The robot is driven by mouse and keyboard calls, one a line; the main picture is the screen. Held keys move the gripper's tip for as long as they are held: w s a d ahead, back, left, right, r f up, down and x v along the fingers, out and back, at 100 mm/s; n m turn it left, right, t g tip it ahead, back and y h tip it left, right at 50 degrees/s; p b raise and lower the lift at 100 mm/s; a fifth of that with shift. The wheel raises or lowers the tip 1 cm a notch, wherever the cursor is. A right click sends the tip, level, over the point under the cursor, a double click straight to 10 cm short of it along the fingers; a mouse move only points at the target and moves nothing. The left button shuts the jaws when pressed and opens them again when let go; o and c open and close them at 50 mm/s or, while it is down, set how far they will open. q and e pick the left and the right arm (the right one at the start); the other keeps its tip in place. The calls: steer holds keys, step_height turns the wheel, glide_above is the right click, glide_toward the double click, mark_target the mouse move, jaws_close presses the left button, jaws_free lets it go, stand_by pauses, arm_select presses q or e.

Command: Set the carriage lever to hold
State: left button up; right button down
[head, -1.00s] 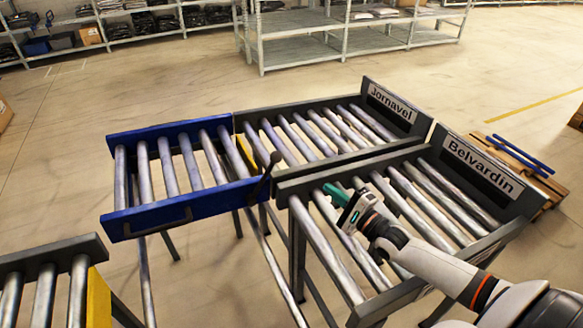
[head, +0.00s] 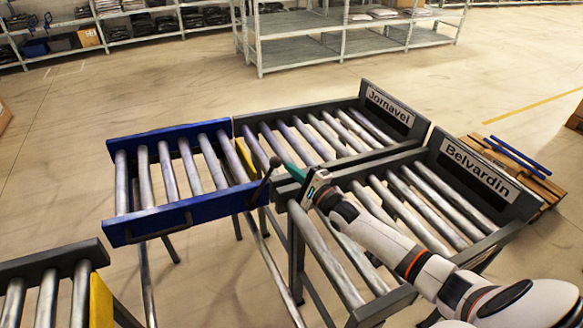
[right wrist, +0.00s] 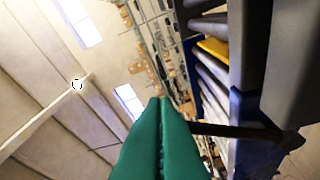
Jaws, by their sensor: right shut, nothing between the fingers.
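The carriage is a blue-framed roller section (head: 150,221) left of two grey roller lanes. Its dark lever (head: 265,178) stands at its near right corner, tilted, with a round knob at the top. In the right wrist view the dark lever shaft (right wrist: 238,131) runs sideways, just right of the fingers. My right gripper (head: 287,168) has green fingers pressed together, empty. Its tips are close to the right of the lever knob; I cannot tell whether they touch. The shut fingers (right wrist: 160,105) also show in the right wrist view. My left gripper is out of view.
The grey lanes carry signs reading Jornavel (head: 389,105) and Belvardin (head: 482,170). My right arm reaches over the Belvardin lane. Another roller section with a yellow end plate (head: 101,301) stands at the lower left. Open floor lies between it and the carriage.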

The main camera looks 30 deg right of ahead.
steer(key=shift+w+a+r, duration=0.1)
steer(key=shift+w+a, duration=0.1)
steer(key=shift+a, duration=0.1)
steer(key=shift+r, duration=0.1)
steer(key=a+r+n+g+h+p, duration=0.1)
steer(key=a+r+n+g+p, duration=0.2)
steer(key=a+n+p, duration=0.7)
steer(key=a+p, duration=0.2)
steer(key=a, duration=0.4)
steer(key=shift+w+r+n+p, duration=0.35)
steer(key=shift+r+n+p, duration=0.05)
steer(key=shift+s+a, duration=0.1)
